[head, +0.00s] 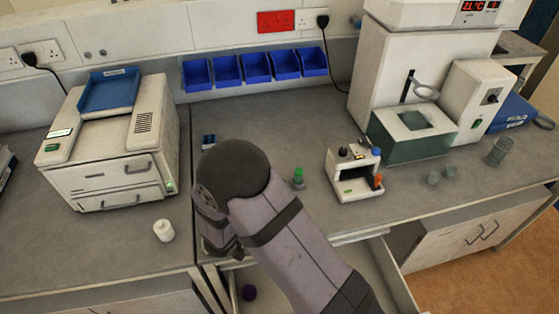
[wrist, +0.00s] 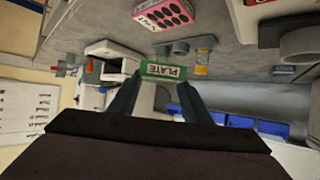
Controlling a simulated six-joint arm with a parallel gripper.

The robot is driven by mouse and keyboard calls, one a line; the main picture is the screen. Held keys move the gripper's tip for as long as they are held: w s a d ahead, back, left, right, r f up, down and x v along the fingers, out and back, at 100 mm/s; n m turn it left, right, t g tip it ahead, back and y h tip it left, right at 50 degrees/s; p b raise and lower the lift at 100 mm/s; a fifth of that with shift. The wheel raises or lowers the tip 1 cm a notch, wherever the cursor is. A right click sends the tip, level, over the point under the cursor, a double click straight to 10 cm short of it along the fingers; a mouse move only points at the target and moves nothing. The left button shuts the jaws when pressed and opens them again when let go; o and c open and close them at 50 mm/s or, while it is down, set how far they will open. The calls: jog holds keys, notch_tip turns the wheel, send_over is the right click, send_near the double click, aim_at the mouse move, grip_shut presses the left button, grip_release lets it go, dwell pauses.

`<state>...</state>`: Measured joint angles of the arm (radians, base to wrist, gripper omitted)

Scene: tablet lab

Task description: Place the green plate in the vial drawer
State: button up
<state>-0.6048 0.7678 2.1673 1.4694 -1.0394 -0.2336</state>
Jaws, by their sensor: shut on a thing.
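The green plate (wrist: 163,70), lettered PLATE, is between the fingertips of my gripper (wrist: 160,80) in the wrist view. My gripper is shut on it and holds it at the fingertips. In the head view my own arm hides the plate and most of the gripper, near the front edge of the counter. An open drawer (head: 398,285) shows below the counter there, partly hidden behind my arm; I cannot read any label on it. A dark purple round thing (head: 248,292) shows low, left of my arm.
A small white device (head: 355,190) and a green-capped vial (head: 298,178) stand on the counter right of my arm. A white bottle (head: 163,230) and a white machine (head: 110,150) stand left. Blue bins (head: 257,67) line the back. A pink holed block (wrist: 165,12) shows in the wrist view.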

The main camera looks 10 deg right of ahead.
jog(key=w+a+n+t+y+b, duration=0.25)
jog(key=w+a, duration=0.25)
jog(key=w, duration=0.8)
jog(key=n+y+b, duration=0.6)
jog(key=b, duration=0.1)
send_over(279, 151)
jog(key=s, duration=0.3)
jog(key=shift+w+a+r+t, duration=0.15)
jog(key=shift+a+r+t, duration=0.05)
jog(key=shift+a+t, duration=0.15)
jog(key=shift+f, duration=0.1)
jog(key=shift+f+p, duration=0.95)
jog(key=shift+f, duration=3.95)
jog(key=shift+f, duration=0.15)
